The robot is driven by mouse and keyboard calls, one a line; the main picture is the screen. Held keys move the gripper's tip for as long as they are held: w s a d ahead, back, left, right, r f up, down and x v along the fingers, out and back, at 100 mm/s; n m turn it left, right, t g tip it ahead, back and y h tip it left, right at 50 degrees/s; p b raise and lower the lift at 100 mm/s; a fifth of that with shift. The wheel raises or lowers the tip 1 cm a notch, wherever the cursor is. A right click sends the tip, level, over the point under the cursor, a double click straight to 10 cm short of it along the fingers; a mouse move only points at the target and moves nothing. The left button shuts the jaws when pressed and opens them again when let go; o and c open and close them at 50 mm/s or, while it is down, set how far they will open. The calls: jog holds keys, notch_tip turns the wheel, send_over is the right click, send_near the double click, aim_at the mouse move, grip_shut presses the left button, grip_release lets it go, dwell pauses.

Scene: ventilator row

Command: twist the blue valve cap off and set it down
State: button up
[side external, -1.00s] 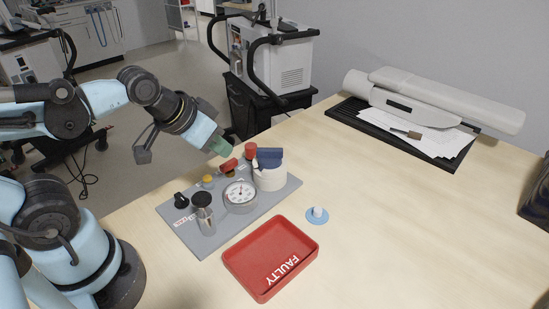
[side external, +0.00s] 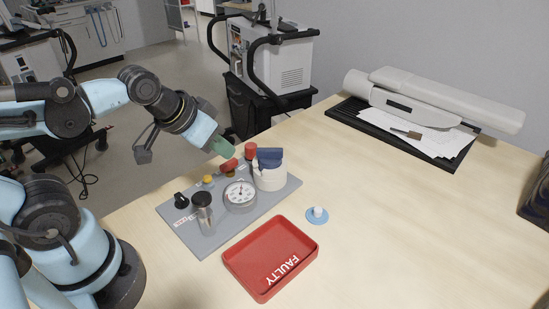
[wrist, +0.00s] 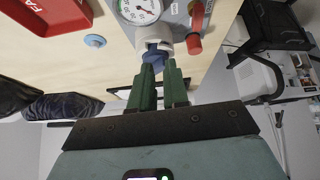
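The blue valve cap (side external: 269,157) sits on top of a white round valve body (side external: 270,179) at the back right of a grey panel (side external: 228,225). My gripper (side external: 228,151) is to the left of the cap, above the panel's back edge, apart from it in the side view. The fingertips overlap the cap's near side there, so the exact gap is hard to tell.
The panel also carries a gauge (side external: 240,194), a metal cylinder (side external: 204,218), a black knob (side external: 181,200) and red-handled valves (side external: 229,165) near my fingers. A red tray marked FAULTY (side external: 242,263) and a blue disc with a white peg (side external: 317,216) lie in front.

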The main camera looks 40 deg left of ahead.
jog(key=shift+o, duration=1.2)
jog(key=shift+w+r+n, duration=0.2)
jog(key=shift+r+n, duration=0.05)
jog(key=shift+n, duration=0.15)
jog(key=o, duration=0.8)
jog(key=w+r+n+g, duration=0.1)
jog(key=n, duration=0.2)
jog(key=w+r+n+g, duration=0.1)
jog(key=w+n, duration=0.1)
jog(key=n, duration=0.2)
jog(key=w+r+n+g, duration=0.1)
jog(key=n, duration=0.2)
jog(key=shift+w+d+r, duration=0.2)
jog(key=shift+d+r, duration=0.1)
jog(key=shift+r, duration=0.1)
jog(key=n+g, duration=0.4)
jog(key=n, duration=1.2)
send_near(270, 149)
notch_tip(270, 149, down, 10)
jog(key=shift+f, duration=0.2)
jog(key=c, duration=0.8)
jog(key=n, duration=0.4)
jog(key=shift+n, duration=0.3)
